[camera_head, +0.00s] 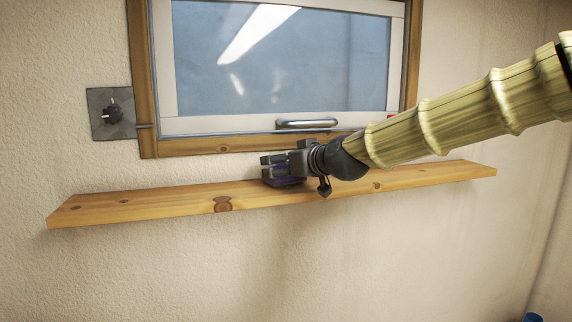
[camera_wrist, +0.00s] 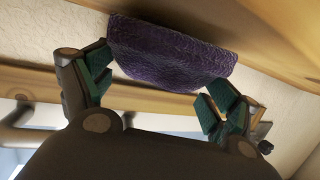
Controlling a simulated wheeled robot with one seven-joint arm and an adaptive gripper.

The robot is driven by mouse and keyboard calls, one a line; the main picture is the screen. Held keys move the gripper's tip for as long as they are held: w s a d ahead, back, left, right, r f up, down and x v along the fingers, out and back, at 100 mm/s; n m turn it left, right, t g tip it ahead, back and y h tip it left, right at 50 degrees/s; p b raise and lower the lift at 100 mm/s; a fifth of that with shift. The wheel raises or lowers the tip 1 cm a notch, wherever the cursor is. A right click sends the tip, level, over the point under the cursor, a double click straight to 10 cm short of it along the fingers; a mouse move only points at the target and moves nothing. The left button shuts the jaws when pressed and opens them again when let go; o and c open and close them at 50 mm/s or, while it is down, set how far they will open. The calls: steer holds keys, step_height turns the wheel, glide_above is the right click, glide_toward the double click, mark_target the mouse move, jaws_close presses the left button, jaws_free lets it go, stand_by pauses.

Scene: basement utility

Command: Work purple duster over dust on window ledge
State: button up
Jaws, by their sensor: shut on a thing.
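The purple duster (camera_wrist: 170,52) is between the two fingers of my gripper (camera_wrist: 165,85) in the wrist view. My gripper (camera_head: 275,172) is shut on it. In the head view only a thin dark purple strip of the duster (camera_head: 287,182) shows under the fingers, at or just above the ledge top. The window ledge (camera_head: 150,205) is a long knotty wooden shelf below the window. My gripper is over its middle, near the wall side. I cannot make out any dust on the ledge. The part behind my gripper and arm is hidden.
The wood-framed window (camera_head: 280,60) with a metal handle (camera_head: 306,124) is just above and behind my gripper. A dark switch plate (camera_head: 111,113) is on the wall at left. The ledge looks bare on both sides. A blue object (camera_head: 533,317) shows at the bottom right.

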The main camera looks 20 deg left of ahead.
steer(key=shift+f+b, duration=0.4)
steer(key=shift+f, duration=0.2)
stand_by(1.1)
steer(key=shift+s+a, duration=0.1)
steer(key=shift+s+a, duration=0.35)
steer(key=shift+a, duration=0.1)
steer(key=shift+w+d+r, duration=0.2)
steer(key=shift+w+d, duration=0.55)
steer(key=shift+d, duration=0.3)
steer(key=shift+s+a, duration=0.35)
steer(key=shift+a, duration=0.2)
steer(key=shift+s+a, duration=0.3)
steer(key=shift+a, duration=0.2)
steer(key=shift+w+d+f+b, duration=0.1)
steer(key=shift+w+d+b, duration=0.1)
steer(key=shift+w+d, duration=0.25)
steer(key=shift+w+d+b, duration=0.2)
steer(key=shift+d, duration=0.35)
steer(key=shift+s+a, duration=0.15)
steer(key=shift+s+a, duration=0.55)
steer(key=shift+a, duration=0.3)
